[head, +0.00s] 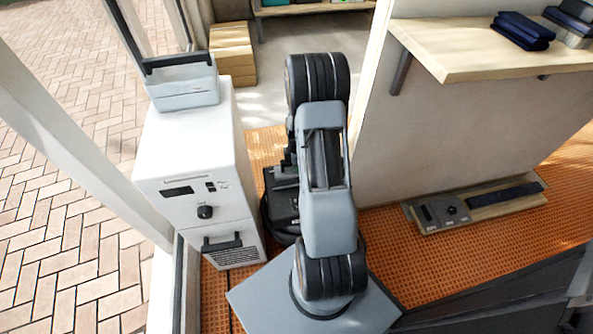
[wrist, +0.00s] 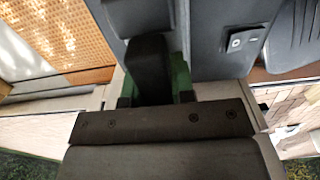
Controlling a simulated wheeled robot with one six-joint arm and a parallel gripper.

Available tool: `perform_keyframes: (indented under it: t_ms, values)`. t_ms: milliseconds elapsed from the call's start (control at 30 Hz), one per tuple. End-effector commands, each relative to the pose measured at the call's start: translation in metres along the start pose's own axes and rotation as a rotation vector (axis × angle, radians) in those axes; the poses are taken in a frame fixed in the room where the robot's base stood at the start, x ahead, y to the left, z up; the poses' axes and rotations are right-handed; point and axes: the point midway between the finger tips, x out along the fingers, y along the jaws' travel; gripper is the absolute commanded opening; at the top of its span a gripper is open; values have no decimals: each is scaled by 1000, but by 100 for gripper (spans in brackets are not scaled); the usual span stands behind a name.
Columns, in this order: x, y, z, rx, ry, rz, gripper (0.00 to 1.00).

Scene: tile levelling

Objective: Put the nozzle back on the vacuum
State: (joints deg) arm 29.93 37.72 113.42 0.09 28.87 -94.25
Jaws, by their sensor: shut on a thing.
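My gripper (wrist: 152,88) shows in the wrist view, shut on a dark, block-like object (wrist: 150,62) with green beside it. Most of this object is hidden, so I cannot tell for sure whether it is the nozzle. In the head view my folded arm stands in the middle and hides the gripper. A white boxy machine (head: 190,150) with a knob, a small display, a handle and a grille stands left of the arm. A low black round-based unit (head: 280,212) is partly hidden behind the arm. I cannot tell which of these is the vacuum.
A grey bin (head: 184,86) sits on the white machine. A wooden shelf (head: 465,48) with folded dark cloths (head: 522,30) is on the right wall. A board with a grey control plate (head: 440,212) lies on the orange floor (head: 425,262) below. Wooden boxes (head: 232,50) stand at the back.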

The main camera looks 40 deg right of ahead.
Motion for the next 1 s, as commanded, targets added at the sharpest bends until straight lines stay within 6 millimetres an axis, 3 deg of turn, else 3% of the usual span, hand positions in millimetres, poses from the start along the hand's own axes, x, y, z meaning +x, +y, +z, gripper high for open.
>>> perform_keyframes:
  t_ms: [333,767,800,1000]
  values:
    - [39,6,-4,1,0,-1,1]
    - [43,6,-4,0,0,1,1]
    - [43,6,-4,0,0,0,25]
    - [42,6,-4,0,0,0,44]
